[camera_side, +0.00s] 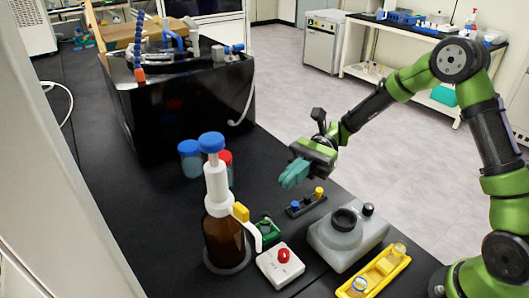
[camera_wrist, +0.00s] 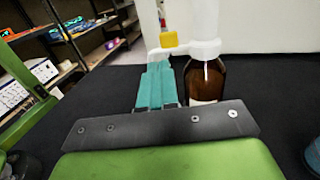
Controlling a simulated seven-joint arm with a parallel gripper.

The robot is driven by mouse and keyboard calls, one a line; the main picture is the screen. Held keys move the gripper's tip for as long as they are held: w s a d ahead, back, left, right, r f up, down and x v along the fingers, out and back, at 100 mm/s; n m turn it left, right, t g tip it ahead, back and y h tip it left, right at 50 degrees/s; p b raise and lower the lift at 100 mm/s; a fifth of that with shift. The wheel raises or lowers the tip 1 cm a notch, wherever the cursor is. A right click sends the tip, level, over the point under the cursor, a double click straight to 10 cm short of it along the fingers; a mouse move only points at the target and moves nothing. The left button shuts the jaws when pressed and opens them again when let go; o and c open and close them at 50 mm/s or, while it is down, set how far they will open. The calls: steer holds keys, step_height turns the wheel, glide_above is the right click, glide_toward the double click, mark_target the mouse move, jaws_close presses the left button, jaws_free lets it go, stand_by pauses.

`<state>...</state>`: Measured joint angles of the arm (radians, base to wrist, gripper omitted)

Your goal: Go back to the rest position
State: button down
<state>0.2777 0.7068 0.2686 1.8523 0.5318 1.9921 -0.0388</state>
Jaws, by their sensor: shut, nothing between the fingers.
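My gripper (camera_side: 291,175) has teal fingers and hangs in the air over the black bench, past a small dark rack. The fingers are together and hold nothing.
The black freeze dryer (camera_side: 180,115) stands behind. Near my arm are a small rack (camera_side: 306,203), a grey container (camera_side: 345,238), a yellow tray (camera_side: 376,275), a white device with a red knob (camera_side: 280,265) and a green holder (camera_side: 266,232). Blue-capped jars (camera_side: 190,160) stand behind the bottle.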

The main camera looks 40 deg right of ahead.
steer(key=s+d+r+n+t+h, duration=0.4)
steer(key=s+d+n+t+h, duration=0.1)
steer(key=s+d+t+h, duration=0.1)
steer(key=s+d+r+n+t+h, duration=0.3)
steer(key=s+d+n+t+h, duration=0.2)
steer(key=h, duration=0.4)
steer(key=shift+s+d+r+n+t, duration=0.4)
steer(key=shift+s+d+t, duration=0.3)
steer(key=shift+d, duration=0.5)
steer(key=shift+s, duration=0.1)
